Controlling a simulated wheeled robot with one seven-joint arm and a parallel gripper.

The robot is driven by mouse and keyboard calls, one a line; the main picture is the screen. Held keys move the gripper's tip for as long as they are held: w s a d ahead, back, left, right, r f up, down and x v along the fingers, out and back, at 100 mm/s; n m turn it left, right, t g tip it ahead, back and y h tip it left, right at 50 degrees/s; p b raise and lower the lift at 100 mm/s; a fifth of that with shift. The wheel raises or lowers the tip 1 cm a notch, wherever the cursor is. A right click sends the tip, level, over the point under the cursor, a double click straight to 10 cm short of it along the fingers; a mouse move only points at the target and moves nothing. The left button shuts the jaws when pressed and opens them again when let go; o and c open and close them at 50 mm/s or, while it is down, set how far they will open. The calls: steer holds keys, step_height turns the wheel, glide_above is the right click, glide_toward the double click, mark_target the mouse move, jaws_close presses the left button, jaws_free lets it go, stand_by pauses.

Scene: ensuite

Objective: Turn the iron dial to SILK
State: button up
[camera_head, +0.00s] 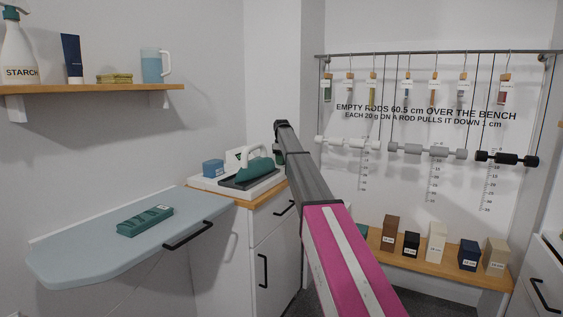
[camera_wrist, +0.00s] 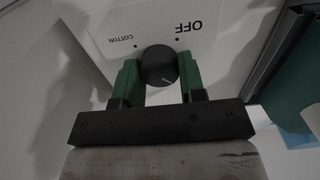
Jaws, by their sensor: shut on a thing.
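The black round dial (camera_wrist: 158,64) sits on a white panel (camera_wrist: 102,20) in the wrist view. The words OFF and COTTON show upside down above it, each with a dot; no SILK label is visible. A short pale line on the dial points toward the lower right of the picture. My gripper (camera_wrist: 158,72) has its green fingers on both sides of the dial, shut on it.
A wooden shelf (camera_head: 120,87) hangs above. Hanging rods and a bench (camera_head: 440,268) with several boxes are at the right.

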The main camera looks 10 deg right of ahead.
steer(key=o, duration=0.9)
step_height(320, 180, up, 11)
steer(key=shift+f, duration=0.1)
